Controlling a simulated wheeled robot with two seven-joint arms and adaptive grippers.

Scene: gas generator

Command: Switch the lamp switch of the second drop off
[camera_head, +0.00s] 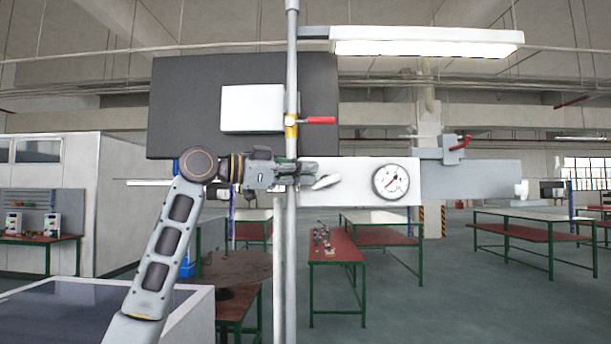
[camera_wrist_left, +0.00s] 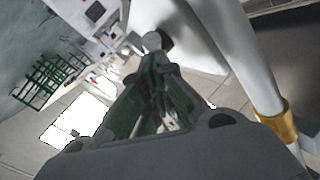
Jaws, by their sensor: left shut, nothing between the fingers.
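My left gripper (camera_head: 312,172) is shut and empty, in front of the vertical grey pole (camera_head: 291,60) and at the left part of a white panel. In the left wrist view its fingers (camera_wrist_left: 152,62) converge. A small pale rounded part (camera_head: 326,182) is beside the fingertips, and a pale round shape (camera_wrist_left: 152,40) shows at the tips in the wrist view. I cannot tell whether this is the lamp switch or whether the fingers touch it. A long lamp (camera_head: 430,42) at the top is lit. My right gripper is not in view.
The pole carries a red-handled valve (camera_head: 320,120) with a brass fitting (camera_wrist_left: 281,124) close to my gripper. The white panel (camera_head: 345,185) bears a round gauge (camera_head: 391,182). A red-handled part (camera_head: 460,144) is on the right. Tables (camera_head: 335,247) stand behind.

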